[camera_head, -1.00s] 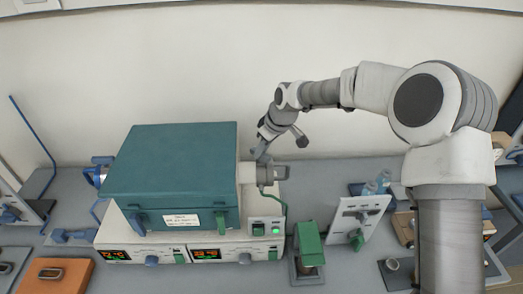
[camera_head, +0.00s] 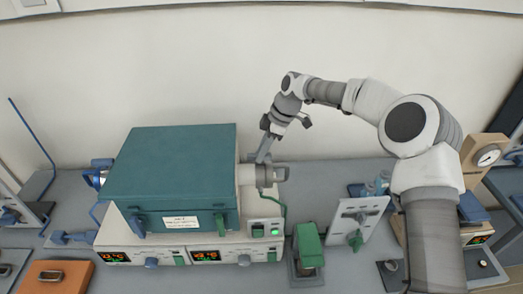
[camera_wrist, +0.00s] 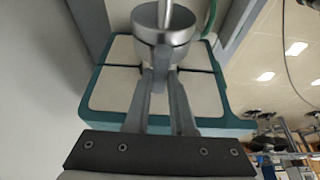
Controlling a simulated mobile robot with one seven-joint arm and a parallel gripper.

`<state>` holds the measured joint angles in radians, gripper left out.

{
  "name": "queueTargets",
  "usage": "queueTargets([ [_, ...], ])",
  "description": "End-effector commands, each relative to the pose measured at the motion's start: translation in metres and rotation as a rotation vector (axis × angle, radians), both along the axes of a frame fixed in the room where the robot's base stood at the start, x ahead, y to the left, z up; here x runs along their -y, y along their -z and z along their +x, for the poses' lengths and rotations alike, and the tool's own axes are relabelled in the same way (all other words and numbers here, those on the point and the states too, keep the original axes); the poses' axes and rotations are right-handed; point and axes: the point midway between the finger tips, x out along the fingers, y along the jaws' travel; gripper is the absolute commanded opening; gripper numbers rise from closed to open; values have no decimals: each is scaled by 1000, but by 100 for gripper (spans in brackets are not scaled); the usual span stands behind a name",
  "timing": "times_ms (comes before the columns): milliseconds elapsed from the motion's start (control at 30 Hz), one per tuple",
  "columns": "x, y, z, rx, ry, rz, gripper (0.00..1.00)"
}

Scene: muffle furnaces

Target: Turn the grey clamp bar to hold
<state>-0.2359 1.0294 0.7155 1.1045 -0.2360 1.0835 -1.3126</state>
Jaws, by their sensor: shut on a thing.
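The grey clamp bar (camera_head: 265,150) is at the right end of the teal furnace (camera_head: 170,175), by the grey cylindrical fitting (camera_head: 262,176). My gripper (camera_head: 262,158) comes down on it from above and is shut on it. The wrist view shows the two fingers (camera_wrist: 162,75) close together, reaching to a round metal fitting (camera_wrist: 165,25) with a thin rod in it.
Control units with lit displays (camera_head: 205,254) stand under the furnace. A green-topped device (camera_head: 308,246) and a white panel (camera_head: 355,220) stand to the right. A green cable (camera_head: 284,205) runs near the fitting. The wall behind is bare.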

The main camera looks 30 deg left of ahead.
Motion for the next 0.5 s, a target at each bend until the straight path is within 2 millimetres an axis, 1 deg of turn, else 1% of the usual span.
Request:
queueTargets([
  [200, 0, 1, 0, 0, -33, -2, 0],
  [500, 1, 1, 0, 1, -37, -3, 0],
])
